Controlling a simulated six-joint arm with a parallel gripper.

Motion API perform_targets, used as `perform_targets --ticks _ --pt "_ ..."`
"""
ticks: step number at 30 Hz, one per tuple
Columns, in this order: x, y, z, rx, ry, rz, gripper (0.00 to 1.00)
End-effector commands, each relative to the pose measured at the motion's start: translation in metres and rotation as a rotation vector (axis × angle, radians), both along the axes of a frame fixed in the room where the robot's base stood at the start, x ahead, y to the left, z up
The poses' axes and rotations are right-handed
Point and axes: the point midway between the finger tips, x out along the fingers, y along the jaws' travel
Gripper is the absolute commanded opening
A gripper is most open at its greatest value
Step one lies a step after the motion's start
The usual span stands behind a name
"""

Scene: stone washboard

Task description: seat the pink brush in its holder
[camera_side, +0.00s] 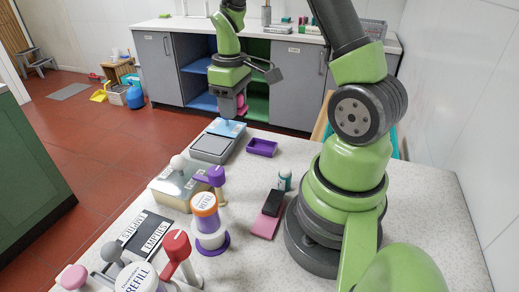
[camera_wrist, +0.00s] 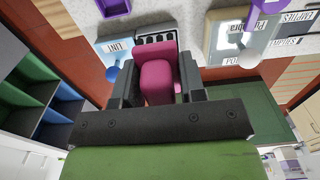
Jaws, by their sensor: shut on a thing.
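The pink brush (camera_wrist: 157,82) is between the jaws of my gripper (camera_wrist: 155,88) in the wrist view, and they are shut on it. A dark slotted edge shows at its far end. In the side view my gripper (camera_side: 241,108) and the brush (camera_side: 240,101) are at the far end of the counter, over or near a light blue pad (camera_side: 226,128). The gap between them cannot be judged. The pad shows in the wrist view with a label (camera_wrist: 114,48) beside the brush. I cannot tell which thing is the brush's holder.
A grey tray (camera_side: 212,147) and a purple tray (camera_side: 262,147) stand near the pad. A cream box (camera_side: 180,185), refill tubs (camera_side: 207,215) and labelled dark mats (camera_side: 146,232) lie nearer. A black block (camera_side: 273,203) rests on a pink piece (camera_side: 265,226). Counter right of the tubs is partly clear.

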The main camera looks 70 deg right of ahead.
Motion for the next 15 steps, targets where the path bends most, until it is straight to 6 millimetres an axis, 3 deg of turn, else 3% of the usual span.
perform_targets --ticks 1,6,11,15 --pt "-0.009 -0.019 -0.006 0.001 0.002 -0.013 0.15" --pt "-0.032 -0.057 -0.018 0.002 0.001 -0.008 0.15" --pt "-0.042 -0.072 -0.029 0.003 0.002 -0.001 0.15" --pt "-0.044 -0.072 -0.055 0.004 0.004 0.001 0.15"
